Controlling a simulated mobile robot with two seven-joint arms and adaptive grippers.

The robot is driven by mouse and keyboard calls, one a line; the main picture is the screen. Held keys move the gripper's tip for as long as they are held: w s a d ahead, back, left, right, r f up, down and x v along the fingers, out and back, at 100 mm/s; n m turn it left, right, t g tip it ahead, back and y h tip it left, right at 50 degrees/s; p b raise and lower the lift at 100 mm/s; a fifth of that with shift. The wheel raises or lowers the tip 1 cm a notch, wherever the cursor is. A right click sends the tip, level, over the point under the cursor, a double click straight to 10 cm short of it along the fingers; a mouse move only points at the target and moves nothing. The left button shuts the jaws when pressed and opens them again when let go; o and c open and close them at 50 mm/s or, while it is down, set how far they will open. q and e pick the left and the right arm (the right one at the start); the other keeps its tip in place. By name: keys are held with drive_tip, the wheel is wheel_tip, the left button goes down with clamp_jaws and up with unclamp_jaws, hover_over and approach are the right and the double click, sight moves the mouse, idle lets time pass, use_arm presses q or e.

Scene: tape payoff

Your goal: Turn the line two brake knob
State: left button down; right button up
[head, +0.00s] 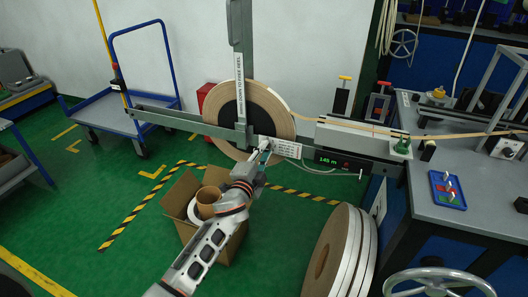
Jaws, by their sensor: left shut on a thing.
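A large tan tape reel (278,108) with a dark hub hangs upright on a grey frame (180,119) with a vertical post. My left gripper (264,148) reaches up from the bottom of the head view to the horizontal bar, at the reel's lower right. It is shut on a small part there, which looks like the brake knob. The fingers hide most of this knob, and I cannot tell its angle. A label strip (287,148) is just right of the fingers. My right gripper is not in view.
A display reading 145 m (335,161) sits right of my gripper. Below are a cardboard box (181,205) with cores and several spare reels (333,250). A blue cart (105,112) stands left; a grey workbench (435,203) stands right. Green floor is clear at lower left.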

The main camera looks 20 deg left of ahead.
use_arm(q)
drive_tip(key=shift+m+p, duration=0.45)
drive_tip(key=shift+m, duration=4.85)
drive_tip(key=shift+f, duration=0.1)
drive_tip(key=c, duration=1.8)
unclamp_jaws()
drive_tip(key=shift+c, duration=0.2)
